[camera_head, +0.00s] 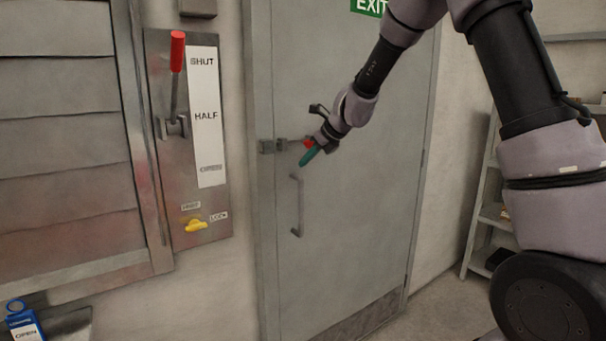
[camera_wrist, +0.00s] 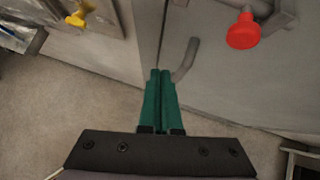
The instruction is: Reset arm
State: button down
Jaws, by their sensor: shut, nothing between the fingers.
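My gripper (camera_head: 309,156) is in front of the grey door in the head view, near the door's latch. Its green fingers also show in the wrist view (camera_wrist: 160,76), shut together with nothing between them. My arm reaches in from the upper right. The grey door (camera_head: 350,200) is closed, with a vertical pull handle (camera_head: 298,205) just below my gripper. A red knob (camera_wrist: 243,31) on the latch shows at the upper right of the wrist view, apart from the fingers.
Left of the door, a wall panel (camera_head: 207,228) carries a red-handled lever (camera_head: 177,52) standing up by SHUT and a yellow knob (camera_head: 195,225). A blue OPEN tag (camera_head: 20,320) is at the lower left. A shelf rack (camera_head: 480,215) stands right of the door.

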jog(key=s+d+r+n, duration=1.2)
jog(key=s+d+r, duration=0.2)
jog(key=s+d, duration=0.15)
jog(key=s+d+n+h, duration=0.2)
jog(key=s+d+n, duration=0.3)
jog(key=s, duration=0.4)
jog(key=s+d+n+t+h, duration=0.1)
jog(key=s+d+n, duration=0.3)
jog(key=s, duration=0.5)
jog(key=shift+d+f+n+t+h, duration=0.3)
jog(key=shift+d+n+h, duration=0.1)
jog(key=shift+d+h, duration=0.5)
